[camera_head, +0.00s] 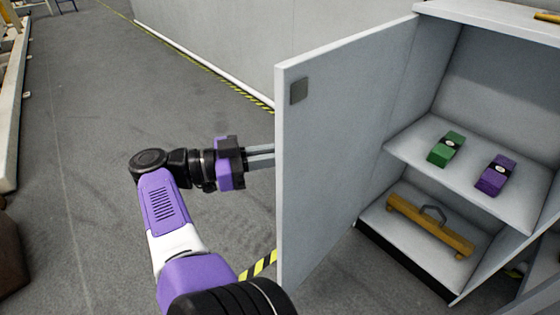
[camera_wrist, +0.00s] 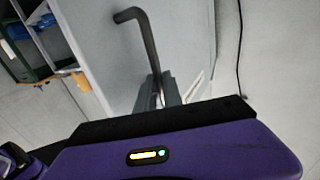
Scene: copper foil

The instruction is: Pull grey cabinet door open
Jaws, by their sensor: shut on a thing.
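The grey cabinet door (camera_head: 335,150) stands swung wide open in the head view, with its inner face showing and the shelves beside it exposed. My gripper (camera_head: 268,157) reaches to the far, outer side of the door from the left; the door's edge hides its fingertips there. In the wrist view, the door's outer face (camera_wrist: 105,35) carries a dark bar handle (camera_wrist: 148,40). My gripper's fingers (camera_wrist: 168,92) are shut on the handle's lower part. The handle is hidden in the head view.
The cabinet (camera_head: 455,85) holds a green box (camera_head: 446,149) and a purple box (camera_head: 495,176) on its middle shelf, and a yellow-brown level-like tool (camera_head: 430,225) below. A wall (camera_head: 230,40) and yellow-black floor tape run behind the door. Grey floor at left is open.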

